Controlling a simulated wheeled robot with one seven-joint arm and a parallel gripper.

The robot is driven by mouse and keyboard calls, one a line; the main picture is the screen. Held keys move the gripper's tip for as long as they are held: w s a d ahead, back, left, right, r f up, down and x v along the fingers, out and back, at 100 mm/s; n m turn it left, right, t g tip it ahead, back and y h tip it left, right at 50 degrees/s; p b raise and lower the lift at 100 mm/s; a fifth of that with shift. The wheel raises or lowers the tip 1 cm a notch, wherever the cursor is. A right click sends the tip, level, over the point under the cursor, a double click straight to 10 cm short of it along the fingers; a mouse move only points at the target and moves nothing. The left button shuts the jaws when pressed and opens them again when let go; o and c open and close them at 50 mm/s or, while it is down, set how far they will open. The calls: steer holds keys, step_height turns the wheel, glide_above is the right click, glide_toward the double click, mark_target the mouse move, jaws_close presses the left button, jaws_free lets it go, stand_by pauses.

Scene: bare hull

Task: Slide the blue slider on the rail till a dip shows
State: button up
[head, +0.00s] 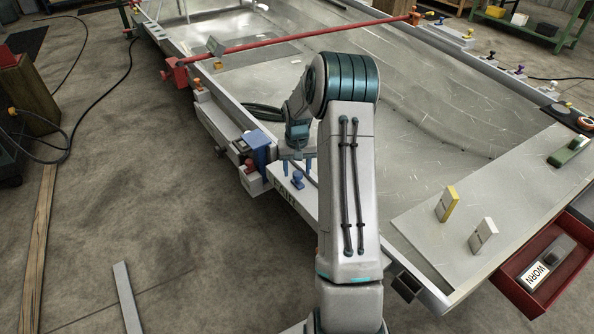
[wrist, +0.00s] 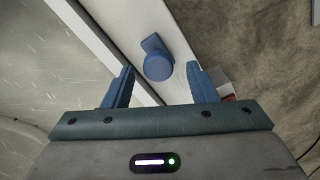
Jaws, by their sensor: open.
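A small blue knob with a flat tab (head: 297,179), which looks like the blue slider, sits on the white side rail (head: 312,203). In the wrist view the blue slider (wrist: 158,66) lies between the fingertips, a little nearer the left one. My gripper (head: 297,168) is open just above it, fingers pointing down; it also shows in the wrist view (wrist: 161,74). I see a gap between each finger and the slider. Dark lettering on the rail's side is partly hidden by my arm. I cannot make out a dip.
A blue block (head: 258,149) and a red knob (head: 249,165) stand left of the slider along the hull's edge. A red bar (head: 300,39) spans the hull. A yellow block (head: 447,203), a pale block (head: 483,235) and a red tray (head: 513,293) are at right.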

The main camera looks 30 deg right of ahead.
mark_target(297, 173)
step_height(297, 173, up, 13)
steer(key=shift+f+p, duration=0.2)
steer(key=shift+p, duration=0.25)
stand_by(1.0)
